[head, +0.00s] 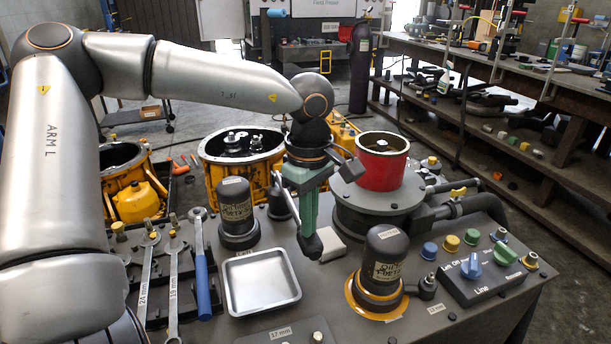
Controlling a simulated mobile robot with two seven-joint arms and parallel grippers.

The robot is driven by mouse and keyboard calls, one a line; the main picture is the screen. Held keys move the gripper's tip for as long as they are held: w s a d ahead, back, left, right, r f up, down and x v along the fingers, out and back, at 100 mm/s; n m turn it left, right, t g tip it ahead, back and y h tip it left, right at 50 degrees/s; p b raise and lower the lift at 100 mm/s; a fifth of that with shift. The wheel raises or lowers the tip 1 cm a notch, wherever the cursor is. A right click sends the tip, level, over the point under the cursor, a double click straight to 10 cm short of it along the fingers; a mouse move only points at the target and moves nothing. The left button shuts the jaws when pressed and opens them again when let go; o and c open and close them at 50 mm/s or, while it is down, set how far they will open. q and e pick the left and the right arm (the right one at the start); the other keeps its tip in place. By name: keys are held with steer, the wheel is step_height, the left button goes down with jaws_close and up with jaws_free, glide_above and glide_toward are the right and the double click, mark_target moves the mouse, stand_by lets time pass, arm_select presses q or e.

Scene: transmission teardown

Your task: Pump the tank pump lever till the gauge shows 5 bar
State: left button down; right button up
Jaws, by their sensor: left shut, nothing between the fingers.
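My left gripper (311,243) reaches down over the middle of the bench, with green sides and dark fingertips. It is shut and holds nothing. Its tips are above the bench, between the metal tray and the round grey housing; I cannot tell whether they touch anything. I cannot make out a pump lever or a gauge with a readable dial. A red open cylinder (383,165) stands on the round grey housing (378,207), right of the gripper. My right gripper is not in view.
Dark labelled canisters stand left (237,213) and right (383,262) of the gripper. An empty metal tray (262,282) lies between them. Wrenches (172,280) lie at left. A control box (482,275) with knobs is at right. Yellow drums (213,180) stand behind the bench.

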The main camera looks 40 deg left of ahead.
arm_select(q)
steer(key=shift+f, duration=0.65)
step_height(320, 180, up, 8)
steer(key=p, duration=0.5)
steer(key=shift+r, duration=0.1)
